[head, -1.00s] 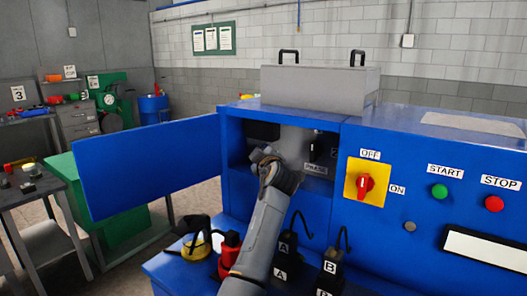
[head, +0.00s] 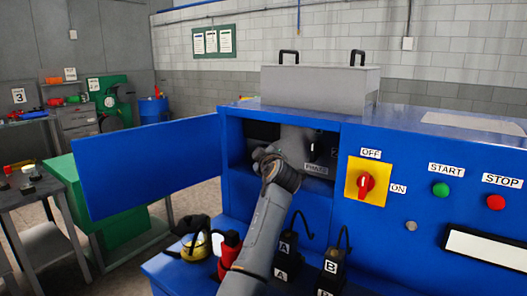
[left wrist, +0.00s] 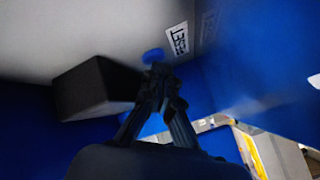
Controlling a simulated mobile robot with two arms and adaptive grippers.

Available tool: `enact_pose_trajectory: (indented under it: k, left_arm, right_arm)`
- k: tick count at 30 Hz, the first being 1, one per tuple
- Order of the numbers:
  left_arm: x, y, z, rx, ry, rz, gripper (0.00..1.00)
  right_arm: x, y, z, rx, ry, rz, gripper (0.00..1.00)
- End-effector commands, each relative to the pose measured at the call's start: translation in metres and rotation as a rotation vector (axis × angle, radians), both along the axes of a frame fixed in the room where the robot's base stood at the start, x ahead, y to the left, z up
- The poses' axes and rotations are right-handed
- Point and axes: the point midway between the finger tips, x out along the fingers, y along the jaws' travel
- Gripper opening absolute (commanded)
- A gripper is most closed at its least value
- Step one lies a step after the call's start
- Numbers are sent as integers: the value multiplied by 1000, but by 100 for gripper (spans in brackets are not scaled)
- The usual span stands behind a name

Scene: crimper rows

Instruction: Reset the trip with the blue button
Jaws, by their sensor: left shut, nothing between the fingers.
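A round blue button (left wrist: 153,56) shows in the left wrist view on a grey panel, beside a white label (left wrist: 178,39) that seems to read RESET. My left gripper (left wrist: 160,70) is shut and empty, with its fingertips just below the button in that view. I cannot tell whether they touch it. In the head view my left arm reaches into the open compartment of the blue cabinet (head: 430,145), and the wrist hides the button. My right gripper is not in view.
A black block (left wrist: 95,88) sticks out from the panel left of my fingers. The open blue door (head: 150,165) stands to the left. A red rotary switch (head: 366,183), green START button (head: 441,190) and red STOP button (head: 496,202) are on the front. Padlocks stand below.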

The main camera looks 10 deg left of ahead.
Motion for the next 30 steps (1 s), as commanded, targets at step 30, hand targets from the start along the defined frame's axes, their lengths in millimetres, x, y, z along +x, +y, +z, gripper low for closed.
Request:
enact_pose_trajectory:
  k: [30]
  left_arm:
    - [-30,11,-1,-3,-1,1,0]
  right_arm:
    - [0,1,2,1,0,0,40]
